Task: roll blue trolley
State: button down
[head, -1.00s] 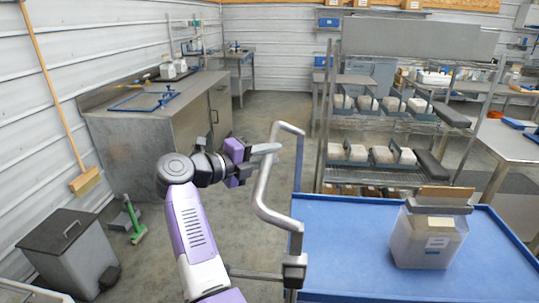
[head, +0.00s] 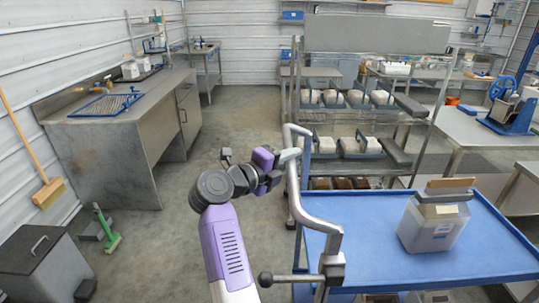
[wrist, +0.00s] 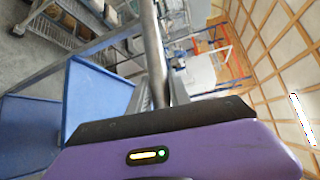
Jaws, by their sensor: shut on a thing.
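The blue trolley (head: 385,262) stands at the lower right of the head view. Its grey tubular handle (head: 318,228) rises at its left end. My gripper (head: 286,158) is shut on the upper part of this handle, from the left side. In the wrist view the handle bar (wrist: 152,45) runs down into my purple-and-black gripper (wrist: 165,105), and the blue trolley top (wrist: 95,105) shows at the left. The jaws' contact with the bar is partly hidden. A translucent tub (head: 430,232) with a brown piece on top stands upright on the trolley.
A wire rack (head: 350,165) with several pale blocks stands just behind the trolley. A metal cabinet (head: 110,160) is at the left. A grey bin (head: 38,262), a green brush (head: 108,240) and a broom (head: 48,192) are at the lower left. Floor (head: 215,140) is clear between cabinet and rack.

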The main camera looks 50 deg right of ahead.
jog(key=s+d+p, duration=0.2)
jog(key=s+d, duration=0.5)
jog(key=s, duration=0.2)
jog(key=shift+s+d+p, duration=0.3)
jog(key=shift+s+p, duration=0.05)
jog(key=shift+s, duration=0.1)
jog(key=c, duration=1.2)
grip_release()
jog(key=shift+d, duration=0.15)
jog(key=a+r+b, duration=0.1)
jog(key=a+b, duration=0.1)
jog(key=a, duration=0.5)
jog(key=shift+w+a, duration=0.4)
jog(key=shift+w, duration=0.05)
